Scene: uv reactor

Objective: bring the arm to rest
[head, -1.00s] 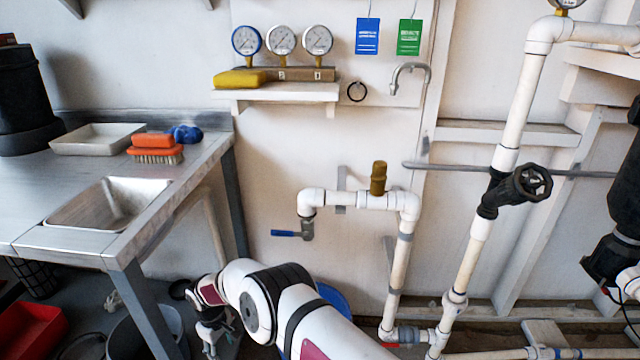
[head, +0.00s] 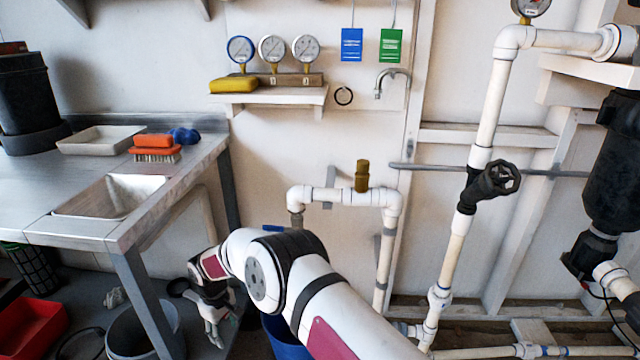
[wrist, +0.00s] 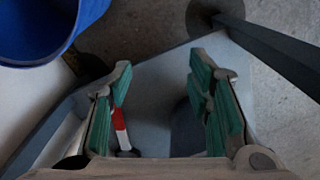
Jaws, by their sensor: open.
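My arm reaches from the bottom of the head view toward the left, bent, with my gripper (head: 214,330) hanging low and pointing down beside the metal table's leg. In the wrist view my gripper (wrist: 165,100) has its two green-padded fingers spread wide apart, with nothing between them. Below it are a grey surface and a red and white object (wrist: 120,130), partly hidden by the left finger.
A blue bucket (head: 285,340) stands close to my gripper and shows in the wrist view (wrist: 45,30). The metal table with a sink (head: 110,195) is at left, a grey bin (head: 143,330) under it. White pipes with a black valve (head: 490,183) stand at right.

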